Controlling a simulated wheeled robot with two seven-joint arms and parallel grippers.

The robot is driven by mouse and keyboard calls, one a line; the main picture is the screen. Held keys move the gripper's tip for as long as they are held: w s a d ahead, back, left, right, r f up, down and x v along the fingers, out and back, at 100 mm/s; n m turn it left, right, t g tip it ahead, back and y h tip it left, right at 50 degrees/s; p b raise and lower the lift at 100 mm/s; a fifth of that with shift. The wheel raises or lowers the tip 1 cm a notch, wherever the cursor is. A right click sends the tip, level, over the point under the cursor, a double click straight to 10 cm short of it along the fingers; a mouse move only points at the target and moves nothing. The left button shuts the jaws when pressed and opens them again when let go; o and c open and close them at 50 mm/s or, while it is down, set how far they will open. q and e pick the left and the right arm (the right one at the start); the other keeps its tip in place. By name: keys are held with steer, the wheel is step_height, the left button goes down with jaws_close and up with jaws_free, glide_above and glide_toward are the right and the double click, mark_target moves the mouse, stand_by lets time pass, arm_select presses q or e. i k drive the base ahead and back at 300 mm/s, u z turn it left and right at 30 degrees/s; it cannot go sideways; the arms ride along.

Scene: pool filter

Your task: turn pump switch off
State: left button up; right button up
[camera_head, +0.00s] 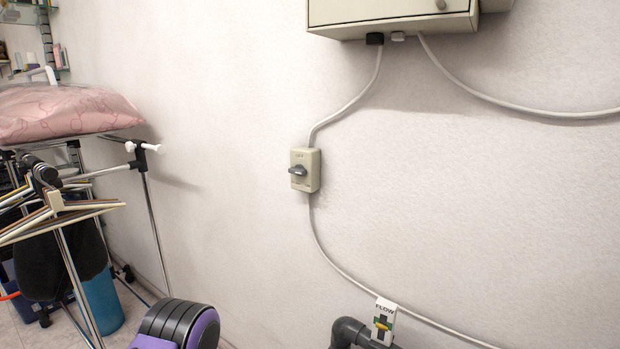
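The pump switch (305,169) is a small beige box fixed on the white wall near the middle of the view. A grey cable enters the box from above and another leaves below. A black and purple rounded part at the bottom left (180,325) seems to be a piece of my own arm. Neither gripper's fingers show in this view.
A beige cabinet (392,18) hangs at the top right. A grey pipe (350,332) with a FLOW tag (384,321) is at the bottom. A metal rack with hangers (60,208) and a pink bag (65,112) stands left. Wall around the switch is clear.

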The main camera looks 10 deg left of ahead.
mark_target(300, 169)
steer(key=z, duration=1.75)
steer(key=k, duration=1)
steer(key=u, duration=1.05)
steer(key=i, duration=0.5)
steer(key=z, duration=0.05)
